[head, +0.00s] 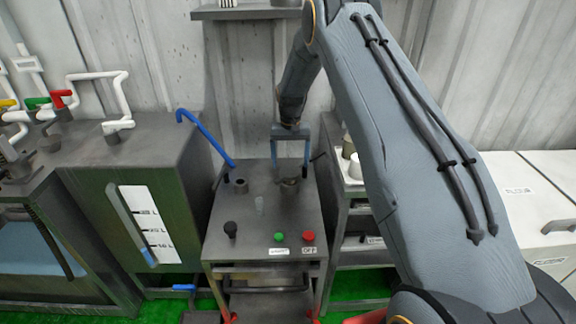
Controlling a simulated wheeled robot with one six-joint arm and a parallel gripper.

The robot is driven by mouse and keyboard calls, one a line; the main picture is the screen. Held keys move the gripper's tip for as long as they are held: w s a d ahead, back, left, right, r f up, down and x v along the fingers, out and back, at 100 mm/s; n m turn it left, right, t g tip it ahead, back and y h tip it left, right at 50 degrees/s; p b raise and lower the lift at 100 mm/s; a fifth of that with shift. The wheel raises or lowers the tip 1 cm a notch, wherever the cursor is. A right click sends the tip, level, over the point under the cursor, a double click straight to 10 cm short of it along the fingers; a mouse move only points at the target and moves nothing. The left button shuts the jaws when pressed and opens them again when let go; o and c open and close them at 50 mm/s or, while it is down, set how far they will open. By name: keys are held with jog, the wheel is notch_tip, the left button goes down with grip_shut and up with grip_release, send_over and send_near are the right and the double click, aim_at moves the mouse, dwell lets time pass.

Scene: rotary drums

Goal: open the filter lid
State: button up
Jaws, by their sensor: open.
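A grey metal cabinet (262,217) stands in the middle of the head view. On its flat top, a small dark round fitting (289,184) sits at the right and a short round socket (240,185) at the left. I cannot tell which part is the filter lid; no label marks it. My gripper (290,163) is open and empty, with its fingers pointing down. In the picture it is just above the round fitting, and I see no contact.
A bent blue pipe (205,137) rises at the left of the cabinet top. A black knob (230,229), a green button (279,237) and a red button (308,237) are at its front. A tank with a level scale (148,224) stands left, a shelf rack (360,222) right.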

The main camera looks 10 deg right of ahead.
aim_at(290, 171)
jog(key=shift+f+p, duration=0.4)
jog(key=shift+f, duration=1.25)
